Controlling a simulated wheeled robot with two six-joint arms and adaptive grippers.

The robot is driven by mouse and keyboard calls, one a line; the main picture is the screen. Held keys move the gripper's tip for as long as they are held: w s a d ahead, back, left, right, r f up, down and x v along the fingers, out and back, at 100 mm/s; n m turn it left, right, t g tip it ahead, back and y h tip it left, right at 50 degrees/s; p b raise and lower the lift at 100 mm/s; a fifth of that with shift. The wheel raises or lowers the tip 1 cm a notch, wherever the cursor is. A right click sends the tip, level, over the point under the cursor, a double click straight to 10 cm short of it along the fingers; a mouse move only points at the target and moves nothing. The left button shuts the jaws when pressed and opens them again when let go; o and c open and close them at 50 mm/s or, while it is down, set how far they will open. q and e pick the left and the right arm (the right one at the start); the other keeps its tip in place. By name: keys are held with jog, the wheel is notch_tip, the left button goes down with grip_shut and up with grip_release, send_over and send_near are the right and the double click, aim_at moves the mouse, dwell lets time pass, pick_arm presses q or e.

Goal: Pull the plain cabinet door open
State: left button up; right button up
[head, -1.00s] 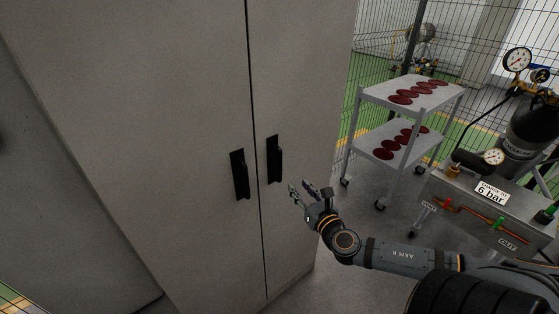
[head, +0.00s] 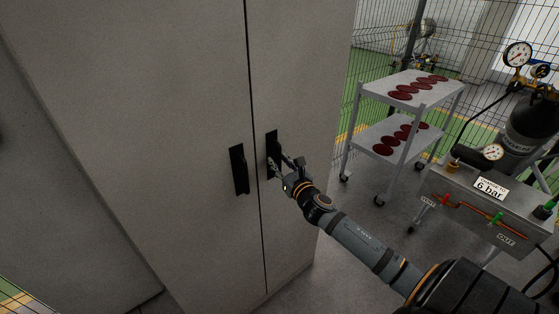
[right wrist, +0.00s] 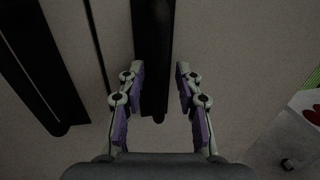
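The plain grey cabinet has two doors, a left door (head: 180,110) and a right door (head: 305,80), both shut with a dark seam between them. Each has a black upright handle: the left handle (head: 239,170) and the right handle (head: 273,150). My right gripper (head: 279,163) is at the right handle. In the right wrist view, the gripper (right wrist: 158,75) is open, its purple-padded fingers on either side of the lower end of the right handle (right wrist: 153,50), with gaps on both sides. The left handle (right wrist: 40,70) shows at the left there. My left gripper is not in view.
A two-shelf trolley (head: 412,95) with dark red discs stands right of the cabinet. A grey bench unit (head: 480,205) with gauges and a dark cylinder (head: 530,125) is at the right. Clear floor (head: 350,215) lies between the cabinet and the bench unit.

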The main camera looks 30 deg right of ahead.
jog(key=shift+w, duration=0.15)
grip_shut()
jog(key=shift+f, duration=0.1)
dwell(0.6)
